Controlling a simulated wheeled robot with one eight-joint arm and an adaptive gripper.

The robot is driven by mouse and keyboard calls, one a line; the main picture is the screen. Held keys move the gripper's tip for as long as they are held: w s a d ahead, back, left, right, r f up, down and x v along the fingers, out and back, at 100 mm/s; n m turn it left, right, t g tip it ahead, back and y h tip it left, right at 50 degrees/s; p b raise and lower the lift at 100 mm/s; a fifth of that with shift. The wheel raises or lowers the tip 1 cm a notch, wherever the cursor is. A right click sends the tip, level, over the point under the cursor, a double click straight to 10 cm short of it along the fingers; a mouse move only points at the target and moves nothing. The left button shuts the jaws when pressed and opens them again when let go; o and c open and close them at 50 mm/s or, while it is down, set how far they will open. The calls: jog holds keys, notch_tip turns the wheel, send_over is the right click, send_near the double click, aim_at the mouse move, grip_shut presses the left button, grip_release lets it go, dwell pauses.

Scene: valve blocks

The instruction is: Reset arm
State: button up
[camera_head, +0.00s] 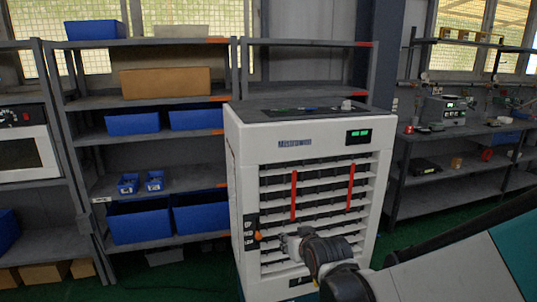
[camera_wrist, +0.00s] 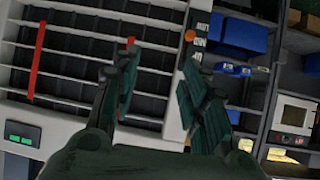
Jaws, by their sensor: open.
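My gripper (camera_wrist: 160,62) is open, with its two dark fingers apart and nothing seen between them. In the head view my gripper (camera_head: 288,243) is at the end of my arm, in front of the lower part of a white cabinet (camera_head: 243,170). The cabinet has several dark slots and two red vertical strips (camera_head: 293,197) on its front. My arm comes in from the lower right and hides part of the cabinet's lower front. In the wrist view the cabinet (camera_wrist: 65,120) appears turned, with an orange knob (camera_wrist: 190,36). I cannot tell whether the gripper touches the cabinet.
A grey shelf (camera_head: 150,187) with blue bins (camera_head: 140,222) and cardboard boxes stands left of the cabinet. A workbench (camera_head: 440,135) with equipment stands at the right. Green floor (camera_head: 405,238) shows between the cabinet and the workbench.

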jog(key=s+d+r+g, duration=0.1)
jog(key=s+d, duration=0.3)
jog(key=s, duration=0.5)
jog(key=s+d+r+m+g+h, duration=0.1)
jog(key=s+d, duration=0.3)
jog(key=s, duration=0.5)
jog(key=s+d+r+m+g+h, duration=0.1)
jog(key=s+d, duration=0.3)
jog(key=s, duration=0.5)
jog(key=shift+s+d+r+g, duration=0.25)
jog(key=shift+d+r+g, duration=0.1)
jog(key=shift+r+g, duration=0.35)
dwell(0.8)
